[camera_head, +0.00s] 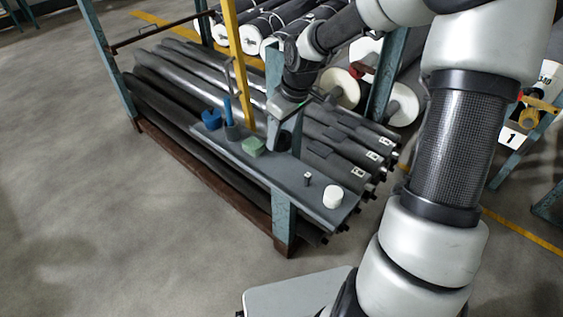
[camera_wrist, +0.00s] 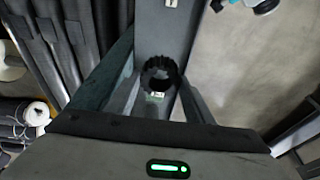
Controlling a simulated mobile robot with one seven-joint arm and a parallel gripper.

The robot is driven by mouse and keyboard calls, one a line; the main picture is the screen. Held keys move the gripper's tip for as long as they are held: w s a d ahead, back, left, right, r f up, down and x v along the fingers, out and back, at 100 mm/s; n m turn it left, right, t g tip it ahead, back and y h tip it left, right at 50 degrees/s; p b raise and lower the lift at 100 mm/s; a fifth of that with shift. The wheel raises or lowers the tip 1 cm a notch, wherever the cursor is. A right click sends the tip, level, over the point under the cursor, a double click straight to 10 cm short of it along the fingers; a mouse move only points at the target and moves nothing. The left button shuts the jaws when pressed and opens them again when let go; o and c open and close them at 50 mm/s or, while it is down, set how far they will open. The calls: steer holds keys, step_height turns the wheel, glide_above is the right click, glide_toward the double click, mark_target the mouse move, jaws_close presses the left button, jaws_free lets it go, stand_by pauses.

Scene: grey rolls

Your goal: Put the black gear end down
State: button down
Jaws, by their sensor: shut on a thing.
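The black gear (camera_wrist: 160,62) shows in the wrist view as a toothed ring with its open hole facing the camera. My gripper (camera_wrist: 161,84) is shut on it, with one finger on either side. In the head view my gripper (camera_head: 283,135) is low over the grey shelf board (camera_head: 290,184), just right of a green block (camera_head: 254,146). The gear is hard to make out there against the dark gripper. I cannot tell whether it touches the board.
Left of the green block stand a dark cup (camera_head: 232,133) and a blue object (camera_head: 211,119). A small dark part (camera_head: 307,179) and a white cylinder (camera_head: 333,196) stand toward the board's right end. Grey rolls (camera_head: 340,140) lie behind. A yellow post (camera_head: 237,60) rises close by.

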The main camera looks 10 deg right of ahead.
mark_target(288, 140)
steer(key=x, duration=0.3)
steer(key=s+d+b+x, duration=0.1)
steer(key=x, duration=0.2)
steer(key=b+x, duration=0.1)
steer(key=x, duration=0.2)
steer(key=shift+s+d+f, duration=0.1)
steer(key=shift+s+f, duration=0.25)
steer(key=shift+f, duration=0.1)
steer(key=c, duration=0.9)
jaws_free()
steer(key=shift+r, duration=0.15)
steer(key=p+v, duration=0.3)
steer(key=v, duration=0.9)
steer(key=shift+d+p, duration=0.1)
steer(key=shift+p, duration=0.2)
